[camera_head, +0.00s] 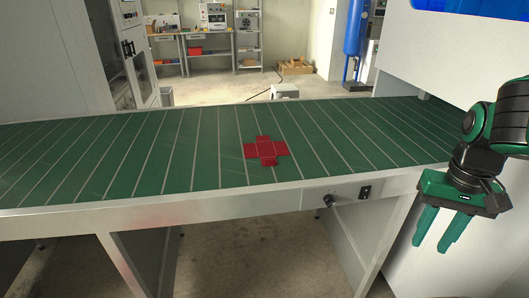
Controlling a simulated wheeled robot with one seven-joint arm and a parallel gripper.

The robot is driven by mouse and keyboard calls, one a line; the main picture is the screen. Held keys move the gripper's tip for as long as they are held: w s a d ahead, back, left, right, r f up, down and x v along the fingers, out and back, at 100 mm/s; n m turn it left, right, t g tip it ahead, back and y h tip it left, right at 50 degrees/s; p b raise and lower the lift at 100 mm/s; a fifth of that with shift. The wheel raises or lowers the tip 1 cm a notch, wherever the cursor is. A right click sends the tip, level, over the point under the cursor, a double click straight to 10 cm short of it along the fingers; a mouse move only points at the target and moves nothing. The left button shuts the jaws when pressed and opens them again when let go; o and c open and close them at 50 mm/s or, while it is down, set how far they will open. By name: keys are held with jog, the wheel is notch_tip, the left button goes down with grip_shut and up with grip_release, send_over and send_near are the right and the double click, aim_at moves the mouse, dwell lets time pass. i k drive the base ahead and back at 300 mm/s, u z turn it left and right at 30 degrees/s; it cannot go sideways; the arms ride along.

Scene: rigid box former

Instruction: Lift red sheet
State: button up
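The red sheet (265,149) lies flat on the green slatted table top, near its front edge and a little right of the middle. It is cross-shaped, with several square flaps around a centre. My gripper (433,246) hangs at the right side of the view, in front of the table's right end. Its two green fingers point down and are spread apart with nothing between them. It is well to the right of the sheet and apart from it.
The table's metal front rail (120,215) carries a knob and a switch (364,192) below the sheet. A white machine housing (455,60) stands at the right. The table top (120,160) is otherwise clear. Shelves and a blue tank (354,35) are far behind.

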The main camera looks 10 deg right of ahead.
aim_at(267, 150)
jog(key=k, duration=1)
jog(key=z, duration=0.65)
jog(key=i, duration=1.4)
jog(key=u, duration=1.25)
